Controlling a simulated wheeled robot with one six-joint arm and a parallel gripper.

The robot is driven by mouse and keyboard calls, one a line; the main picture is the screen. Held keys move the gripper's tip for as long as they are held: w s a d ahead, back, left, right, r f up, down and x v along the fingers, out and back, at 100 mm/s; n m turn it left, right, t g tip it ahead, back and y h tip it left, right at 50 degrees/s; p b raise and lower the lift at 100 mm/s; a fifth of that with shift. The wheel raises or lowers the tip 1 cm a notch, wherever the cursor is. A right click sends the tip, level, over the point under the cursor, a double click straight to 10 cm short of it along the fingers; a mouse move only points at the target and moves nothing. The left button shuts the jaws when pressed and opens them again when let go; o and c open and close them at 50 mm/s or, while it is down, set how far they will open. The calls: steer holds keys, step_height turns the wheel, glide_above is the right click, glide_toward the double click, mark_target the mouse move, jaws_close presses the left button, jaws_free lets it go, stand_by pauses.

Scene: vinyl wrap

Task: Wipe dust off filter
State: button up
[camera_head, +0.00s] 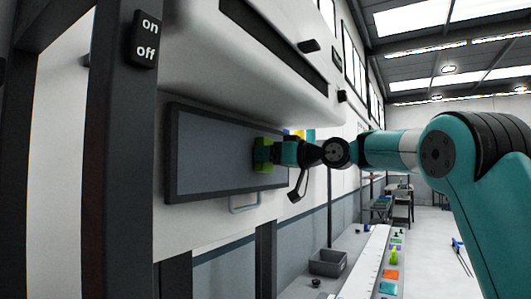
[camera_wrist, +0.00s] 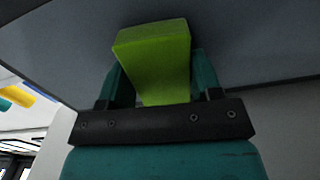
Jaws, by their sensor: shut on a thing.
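A flat grey filter panel (camera_head: 215,148) with a dark frame is set in the white machine's side in the head view. Its grey surface (camera_wrist: 245,50) fills the upper part of the wrist view. My gripper (camera_head: 270,153) is at the panel's right end, shut on a green sponge block (camera_head: 262,154). In the wrist view the green sponge (camera_wrist: 155,60) sits between the two teal fingers of my gripper (camera_wrist: 150,85). The sponge is at or very close to the panel; exact contact cannot be told. No dust can be made out on the panel.
A metal handle (camera_head: 245,203) is below the panel. A dark post with an on/off switch (camera_head: 146,38) stands at left. The machine's white hood (camera_head: 250,75) juts out above. A grey bin (camera_head: 327,262) and a bench with coloured items (camera_head: 372,265) are low at right.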

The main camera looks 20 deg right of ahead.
mark_target(228, 154)
steer(key=shift+w+d+f, duration=0.25)
steer(key=shift+w+d, duration=0.1)
steer(key=shift+d, duration=0.1)
steer(key=shift+s+a+r+b, duration=0.15)
steer(key=shift+s+a+b, duration=0.2)
steer(key=shift+a+b, duration=0.2)
steer(key=shift+s+a+b, duration=0.75)
steer(key=shift+a+b, duration=0.2)
steer(key=shift+s+a+b, duration=0.75)
steer(key=shift+a+b, duration=0.15)
steer(key=shift+a, duration=0.05)
steer(key=shift+s+a+b, duration=0.4)
steer(key=shift+s+a, duration=0.1)
steer(key=shift+a, duration=0.1)
steer(key=shift+s+a+b, duration=0.6)
steer(key=shift+a+b, duration=0.1)
steer(key=shift+a, duration=0.25)
steer(key=shift+s+a+b, duration=0.5)
steer(key=shift+s+a, duration=0.1)
steer(key=shift+a, duration=0.25)
steer(key=shift+s+a+b, duration=0.5)
steer(key=shift+s+a, duration=0.1)
steer(key=shift+a, duration=0.2)
